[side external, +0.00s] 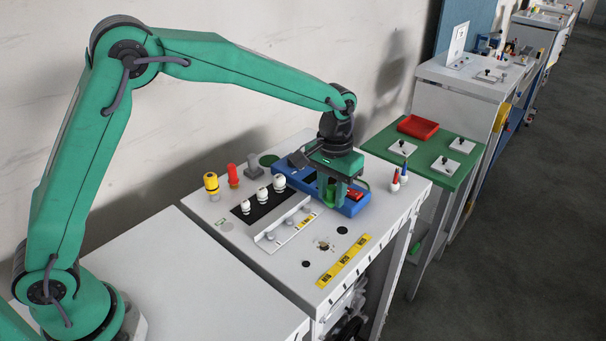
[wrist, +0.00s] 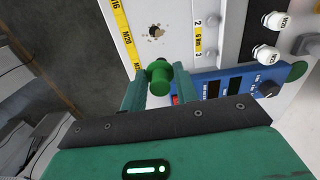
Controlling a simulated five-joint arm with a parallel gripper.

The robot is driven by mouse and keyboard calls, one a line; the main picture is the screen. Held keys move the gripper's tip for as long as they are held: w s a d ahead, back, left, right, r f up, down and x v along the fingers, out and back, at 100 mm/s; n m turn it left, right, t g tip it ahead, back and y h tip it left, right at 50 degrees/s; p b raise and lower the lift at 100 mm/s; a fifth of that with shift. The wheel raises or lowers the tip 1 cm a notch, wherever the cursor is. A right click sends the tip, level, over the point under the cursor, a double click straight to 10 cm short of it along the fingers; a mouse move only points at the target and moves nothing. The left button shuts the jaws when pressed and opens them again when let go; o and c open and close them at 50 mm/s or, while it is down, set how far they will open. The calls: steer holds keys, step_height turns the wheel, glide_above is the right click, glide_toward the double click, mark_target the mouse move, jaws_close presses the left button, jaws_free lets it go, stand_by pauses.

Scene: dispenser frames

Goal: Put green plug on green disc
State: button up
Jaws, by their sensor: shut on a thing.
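The green plug (side external: 331,190) is held between the two fingers of my gripper (side external: 332,196), above or at the near side of the blue block. In the wrist view the green plug (wrist: 159,74) sits between the fingertips of my gripper (wrist: 158,84), its round end facing the camera. Whether the plug still touches the block is hidden. The green disc (side external: 268,160) lies flat on the white worktop at the back, behind the blue block's left end, with nothing on it. In the wrist view the green disc (wrist: 298,70) shows at the right, beyond the blue block.
The blue block (side external: 352,207) has a red piece (side external: 355,194) in it. A yellow plug (side external: 211,184) and red plug (side external: 233,174) stand left of the green disc. White fittings (side external: 263,195) stand on a black strip in front.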

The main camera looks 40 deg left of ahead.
steer(key=w+a+n, duration=0.2)
steer(key=w+a, duration=0.3)
steer(key=a, duration=0.6)
steer(key=w+a+n, duration=0.3)
steer(key=w+a, duration=0.3)
steer(key=a, duration=0.5)
steer(key=shift+a+r+n, duration=0.25)
steer(key=shift+a+n, duration=0.05)
steer(key=w+a+f, duration=0.1)
steer(key=a+f, duration=0.1)
steer(key=a, duration=0.1)
steer(key=w+a+f, duration=0.1)
steer(key=a+f, duration=0.1)
steer(key=a, duration=0.2)
steer(key=a+f, duration=0.3)
steer(key=a, duration=0.1)
steer(key=shift+w+a, duration=0.15)
steer(key=shift+w, duration=0.25)
steer(key=shift+f, duration=2)
steer(key=shift+f, duration=0.1)
